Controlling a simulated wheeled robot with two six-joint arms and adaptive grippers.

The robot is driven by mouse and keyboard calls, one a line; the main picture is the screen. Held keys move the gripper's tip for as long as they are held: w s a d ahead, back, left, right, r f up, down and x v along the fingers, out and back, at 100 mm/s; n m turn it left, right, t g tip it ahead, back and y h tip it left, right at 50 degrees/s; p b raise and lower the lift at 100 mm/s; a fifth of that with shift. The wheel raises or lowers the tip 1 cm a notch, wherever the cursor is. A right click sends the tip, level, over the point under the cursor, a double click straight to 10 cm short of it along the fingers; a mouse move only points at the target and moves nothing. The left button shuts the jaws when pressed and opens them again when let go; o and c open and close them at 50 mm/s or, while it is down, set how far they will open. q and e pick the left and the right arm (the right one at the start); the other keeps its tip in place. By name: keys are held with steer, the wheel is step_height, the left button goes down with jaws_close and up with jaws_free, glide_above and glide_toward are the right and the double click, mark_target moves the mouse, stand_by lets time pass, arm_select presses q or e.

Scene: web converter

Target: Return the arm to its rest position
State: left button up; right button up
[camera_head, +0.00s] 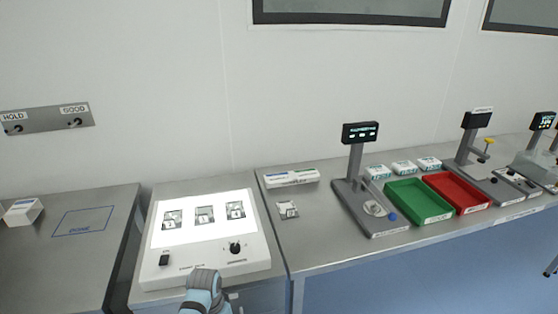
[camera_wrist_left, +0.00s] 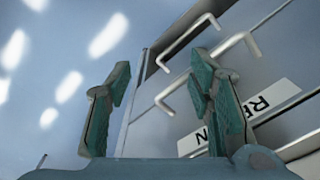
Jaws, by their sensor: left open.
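In the head view, part of my arm (camera_head: 204,290) shows at the bottom edge, in front of the light box's front edge. No fingertips can be made out there. In the left wrist view, my left gripper (camera_wrist_left: 158,100) is open, with its two green fingers apart and nothing between them. Behind the fingers are cabinet fronts with metal handles (camera_wrist_left: 188,90) and a white label (camera_wrist_left: 240,118) with partly hidden lettering. My right gripper is not in view.
A light box (camera_head: 205,258) with several small plates stands on the bench. To its right are a display stand (camera_head: 352,185), a green tray (camera_head: 418,201) and a red tray (camera_head: 456,192). A white box (camera_head: 24,211) sits at far left, beside a blue outlined area (camera_head: 84,221) that is empty.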

arm_select(q)
steer(key=s+a+f+n+b, duration=0.1)
steer(key=s+a+f+n, duration=0.15)
steer(key=s+f, duration=0.9)
steer(key=s+a+f+n+b, duration=0.15)
steer(key=s+a+f, duration=0.25)
steer(key=s+f, duration=0.7)
steer(key=s+a+f+n, duration=0.1)
steer(key=s+a+f, duration=0.1)
steer(key=s, duration=0.7)
steer(key=s+a+f+y+b, duration=0.1)
steer(key=s+f, duration=0.3)
steer(key=s, duration=0.5)
steer(key=shift+s+a+f+n+t, duration=0.2)
steer(key=shift+s+a+n+t, duration=0.2)
steer(key=shift+a, duration=0.25)
